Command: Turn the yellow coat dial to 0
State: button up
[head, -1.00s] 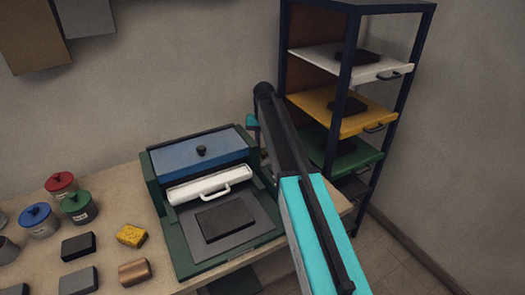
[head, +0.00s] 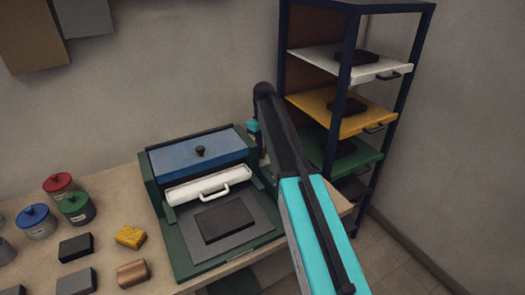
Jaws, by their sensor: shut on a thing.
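No yellow dial can be made out in the head view. My arm (head: 318,230) reaches up and away past the right side of the green press-like machine (head: 157,200). The arm bends at a dark joint near the machine's back right corner. A small cyan part of my wrist (head: 254,126) shows just left of that joint. My gripper's fingers and whatever they touch are hidden behind the arm and the machine.
The machine has a blue lid (head: 185,157), a white roller tray (head: 190,191) and a dark block (head: 224,220) on its bed. Lidded pots (head: 76,209), a yellow sponge (head: 130,237) and blocks lie left. A rack with a yellow shelf (head: 318,104) stands right.

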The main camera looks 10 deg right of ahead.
jog(key=shift+s+n, duration=0.1)
jog(key=shift+n, duration=1.8)
jog(key=o, duration=1)
jog(key=shift+o, duration=0.2)
jog(key=shift+r, duration=0.15)
jog(key=shift+r+b, duration=0.4)
jog(key=shift+r, duration=0.4)
notch_tip(320, 180, up, 12)
jog(key=b, duration=0.2)
jog(key=shift+b, duration=0.35)
